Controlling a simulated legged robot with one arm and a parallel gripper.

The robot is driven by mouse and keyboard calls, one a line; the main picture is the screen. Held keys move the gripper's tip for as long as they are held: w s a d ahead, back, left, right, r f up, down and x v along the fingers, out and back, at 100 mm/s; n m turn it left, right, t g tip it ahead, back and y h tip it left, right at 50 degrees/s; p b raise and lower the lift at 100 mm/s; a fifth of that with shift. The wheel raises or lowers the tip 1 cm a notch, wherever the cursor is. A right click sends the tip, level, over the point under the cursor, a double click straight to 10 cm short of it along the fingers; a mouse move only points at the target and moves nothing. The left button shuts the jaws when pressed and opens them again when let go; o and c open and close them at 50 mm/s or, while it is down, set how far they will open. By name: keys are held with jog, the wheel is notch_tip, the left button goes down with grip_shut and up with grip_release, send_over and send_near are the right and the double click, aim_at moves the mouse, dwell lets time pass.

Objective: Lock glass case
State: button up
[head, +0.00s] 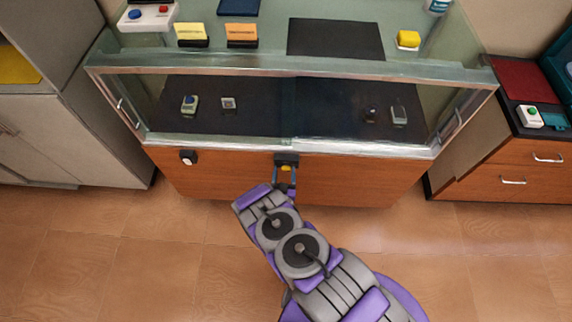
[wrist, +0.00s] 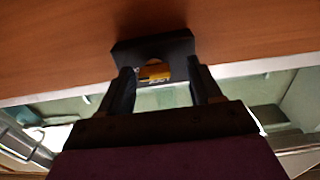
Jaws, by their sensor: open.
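The glass case (head: 200,62) has a metal-edged glass top, a glass front and a wooden lower panel. A black holder (head: 286,158) is fixed at the middle of that panel, with a small yellow piece (head: 286,168) at it. My gripper (head: 286,184) is just in front of and below the holder. In the wrist view, my gripper (wrist: 162,76) is open, its dark fingers on either side of the yellow piece (wrist: 155,72) at the black holder (wrist: 152,47). I cannot tell whether the fingers touch it. A black and white round fitting (head: 188,157) is left of the holder.
Several small devices lie inside the case, including one with a blue top (head: 190,103). A yellow block (head: 408,39) and two cards stand on top. A grey cabinet (head: 40,125) is at left and a wooden drawer unit (head: 500,165) at right. The floor in front is clear.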

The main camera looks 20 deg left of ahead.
jog(key=shift+w+d+r, duration=0.2)
jog(key=shift+d, duration=0.25)
jog(key=shift+a+f, duration=0.15)
jog(key=shift+a, duration=0.25)
jog(key=c, duration=0.6)
jog(key=shift+d, duration=0.2)
jog(key=c, duration=0.4)
jog(key=shift+c, duration=0.2)
